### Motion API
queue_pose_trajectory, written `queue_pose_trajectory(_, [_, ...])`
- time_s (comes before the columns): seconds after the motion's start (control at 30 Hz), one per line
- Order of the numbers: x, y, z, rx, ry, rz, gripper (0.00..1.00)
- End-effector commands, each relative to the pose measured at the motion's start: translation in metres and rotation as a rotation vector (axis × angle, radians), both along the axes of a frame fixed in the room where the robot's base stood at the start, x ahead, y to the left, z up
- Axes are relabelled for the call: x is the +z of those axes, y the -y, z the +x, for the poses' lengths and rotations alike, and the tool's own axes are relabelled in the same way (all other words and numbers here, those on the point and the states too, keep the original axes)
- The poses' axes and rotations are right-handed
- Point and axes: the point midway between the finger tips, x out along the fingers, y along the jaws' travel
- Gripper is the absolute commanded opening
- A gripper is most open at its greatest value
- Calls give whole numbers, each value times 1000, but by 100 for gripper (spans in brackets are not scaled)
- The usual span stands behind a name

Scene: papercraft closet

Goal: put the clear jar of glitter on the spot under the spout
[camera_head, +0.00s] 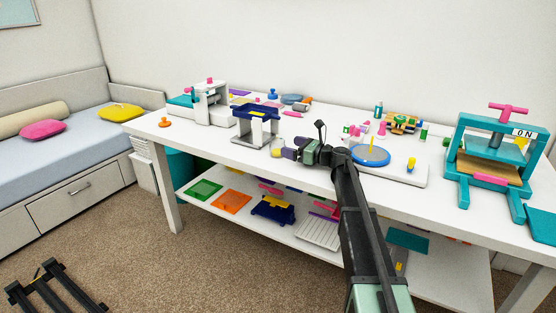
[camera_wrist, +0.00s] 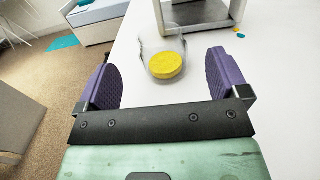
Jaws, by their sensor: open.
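The clear jar (camera_wrist: 144,53) with yellow glitter (camera_wrist: 167,65) stands on the white table in the wrist view. It also shows as a small yellowish thing (camera_head: 277,150) in the head view, just left of my gripper. My gripper (camera_wrist: 162,78) is open, with one purple finger pad on each side of the view. The jar is centred between the pads, at or slightly beyond their tips; neither pad visibly touches it. A grey stand with a dark blue tray (camera_head: 257,110) is behind the jar; its base (camera_wrist: 200,22) shows in the wrist view. I cannot make out a spout or marked spot.
A white machine (camera_head: 212,103) stands left of the blue-trayed stand. A blue round plate (camera_head: 371,156) on a white base is right of my gripper, with a teal press (camera_head: 490,150) farther right. An orange knob (camera_head: 165,122) sits near the table's left end.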

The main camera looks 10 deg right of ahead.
Motion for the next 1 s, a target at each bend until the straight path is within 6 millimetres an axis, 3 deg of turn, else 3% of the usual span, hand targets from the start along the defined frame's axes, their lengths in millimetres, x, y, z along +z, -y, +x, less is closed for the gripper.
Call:
queue_pose_trajectory(0.17, [3, -6, 6, 1, 1, -1, 93])
queue_pose_trajectory(0.43, [3, -45, 39, 0, 1, -1, 93])
queue_pose_trajectory(0.67, [3, -48, 41, -1, 1, -1, 93])
queue_pose_trajectory(1.0, [3, -48, 41, -1, 1, -1, 43])
